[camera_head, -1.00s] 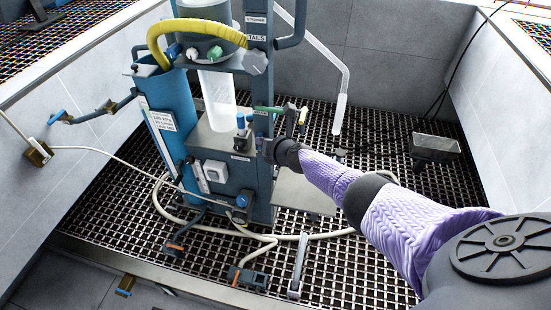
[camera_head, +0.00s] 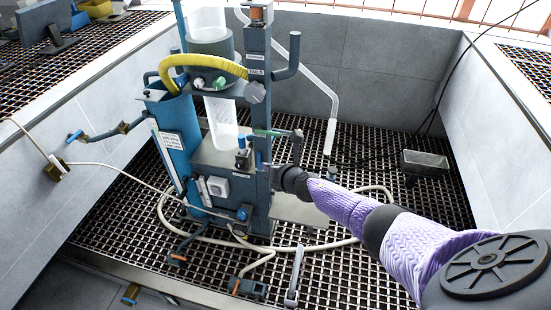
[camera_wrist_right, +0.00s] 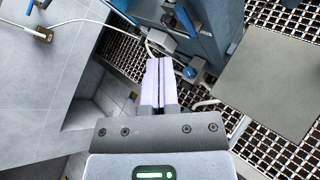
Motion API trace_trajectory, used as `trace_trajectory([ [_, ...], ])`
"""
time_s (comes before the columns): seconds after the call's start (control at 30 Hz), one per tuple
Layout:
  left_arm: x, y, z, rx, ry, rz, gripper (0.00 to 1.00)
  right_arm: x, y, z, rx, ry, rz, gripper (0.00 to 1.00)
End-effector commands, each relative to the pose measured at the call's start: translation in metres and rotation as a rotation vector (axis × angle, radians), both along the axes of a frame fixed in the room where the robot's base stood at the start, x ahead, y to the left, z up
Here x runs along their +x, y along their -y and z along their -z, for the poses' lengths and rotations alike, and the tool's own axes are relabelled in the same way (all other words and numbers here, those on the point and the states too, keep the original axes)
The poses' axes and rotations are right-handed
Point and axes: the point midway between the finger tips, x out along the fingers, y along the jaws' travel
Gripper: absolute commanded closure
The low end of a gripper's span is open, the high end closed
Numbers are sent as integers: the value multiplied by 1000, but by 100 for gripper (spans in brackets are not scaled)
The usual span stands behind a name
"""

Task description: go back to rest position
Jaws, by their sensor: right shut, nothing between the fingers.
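My right arm comes in from the lower right in the head view, in a purple sleeve. Its gripper (camera_head: 272,165) is at the front right of the flotation machine, small and partly hidden by its own wrist. In the right wrist view the two pale fingers of this gripper (camera_wrist_right: 159,62) lie together with nothing between them. The blue and grey flotation machine (camera_head: 262,205) stands upright on the grating, with a yellow hose (camera_head: 205,62) and a clear column. Its lower part also shows in the right wrist view (camera_wrist_right: 205,30). My left gripper is not in view.
A pale cable (camera_head: 330,245) loops over the grating around the machine's base. A grey plate (camera_wrist_right: 270,80) lies right of the fingers. A dark box (camera_head: 425,162) stands at the right. Grey tiled walls enclose the pit; grating is open at front right.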

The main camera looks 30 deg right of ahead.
Motion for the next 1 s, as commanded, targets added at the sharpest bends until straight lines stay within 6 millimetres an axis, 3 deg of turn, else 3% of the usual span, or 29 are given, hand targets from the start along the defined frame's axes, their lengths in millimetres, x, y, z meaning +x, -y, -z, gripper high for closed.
trace_trajectory([
  [0.03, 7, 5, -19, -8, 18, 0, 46, -7, -2, -18, 0, 1, -2, 100],
  [0.1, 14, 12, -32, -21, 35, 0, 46, -16, -4, -28, -1, 3, -2, 100],
  [0.27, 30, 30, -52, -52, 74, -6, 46, -34, -9, -42, -1, 0, -1, 100],
  [0.47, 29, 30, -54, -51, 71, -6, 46, -39, -10, -41, 3, -1, 1, 100],
  [0.57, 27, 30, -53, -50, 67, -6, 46, -54, -12, -19, 107, -48, 72, 100],
  [0.67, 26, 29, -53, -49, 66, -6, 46, -106, -18, 42, 419, -184, 325, 100],
  [0.7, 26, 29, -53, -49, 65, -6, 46, -137, -22, 71, 571, -251, 473, 100],
  [0.77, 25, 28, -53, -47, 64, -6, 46, -189, -31, 110, 779, -341, 715, 100],
  [0.8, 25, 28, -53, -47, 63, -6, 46, -226, -38, 133, 900, -391, 882, 100],
  [0.9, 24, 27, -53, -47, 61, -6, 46, -319, -60, 175, 1138, -477, 1307, 100],
  [1.0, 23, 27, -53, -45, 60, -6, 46, -399, -83, 195, 1278, -503, 1682, 100],
])
